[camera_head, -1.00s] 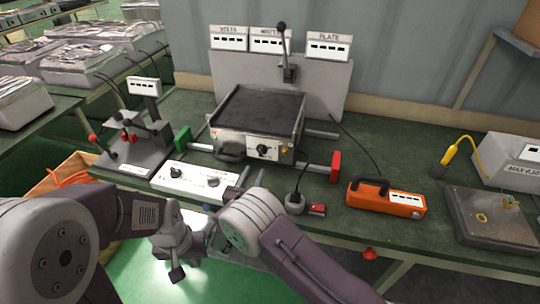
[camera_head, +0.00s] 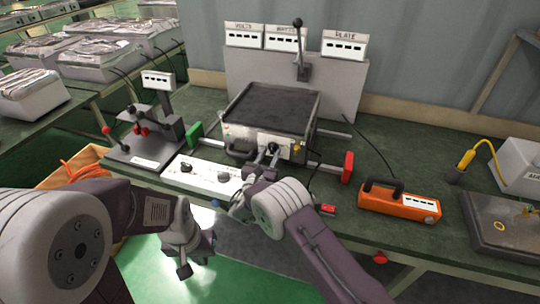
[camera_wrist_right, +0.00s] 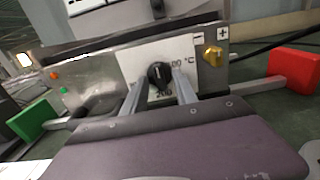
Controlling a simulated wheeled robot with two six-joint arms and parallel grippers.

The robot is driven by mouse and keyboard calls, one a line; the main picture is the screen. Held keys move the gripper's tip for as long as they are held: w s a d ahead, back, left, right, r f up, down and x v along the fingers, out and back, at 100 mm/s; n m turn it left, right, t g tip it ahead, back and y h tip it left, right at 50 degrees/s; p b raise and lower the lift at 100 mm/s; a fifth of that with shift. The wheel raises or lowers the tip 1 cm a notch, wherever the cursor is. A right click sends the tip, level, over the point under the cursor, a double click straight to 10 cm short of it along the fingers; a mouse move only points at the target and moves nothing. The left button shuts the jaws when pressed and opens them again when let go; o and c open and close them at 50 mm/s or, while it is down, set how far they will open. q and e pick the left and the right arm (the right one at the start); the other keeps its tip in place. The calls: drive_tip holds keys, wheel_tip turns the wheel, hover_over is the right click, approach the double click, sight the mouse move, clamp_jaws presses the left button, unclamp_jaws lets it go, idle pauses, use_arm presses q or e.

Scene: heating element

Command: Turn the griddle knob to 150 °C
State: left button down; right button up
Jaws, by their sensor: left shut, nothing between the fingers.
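The griddle (camera_head: 268,107) stands on the bench with a dark flat plate and a metal front. Its black knob (camera_wrist_right: 160,76) sits on a white dial panel, with a figure ending in "00 °C" to its right and "200" below. The pointer setting is too small to read. My right gripper (camera_head: 267,156) is in front of the knob; in the right wrist view its two fingers (camera_wrist_right: 160,88) stand apart, one on each side of the knob, and I cannot tell whether they touch it. My left gripper (camera_head: 184,268) is shut and empty, low in front of the bench.
A green block (camera_head: 195,134) and a red block (camera_head: 348,167) flank the griddle. A white control box (camera_head: 200,176) and an orange case (camera_head: 398,201) lie nearby. A meter panel (camera_head: 340,80) stands behind.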

clamp_jaws()
drive_tip(key=shift+f+m+b, duration=0.2)
drive_tip(key=shift+m+b, duration=0.3)
drive_tip(key=shift+b, duration=0.3)
drive_tip(key=m+b, duration=0.4)
drive_tip(key=b, duration=0.3)
drive_tip(key=shift+f+m, duration=0.1)
drive_tip(key=shift+m, duration=0.2)
drive_tip(key=shift+r+m+b, duration=0.2)
drive_tip(key=shift+m+b, duration=0.5)
drive_tip(key=shift+b, duration=0.25)
drive_tip(key=shift+o, duration=0.6)
unclamp_jaws()
drive_tip(key=shift+r, duration=0.1)
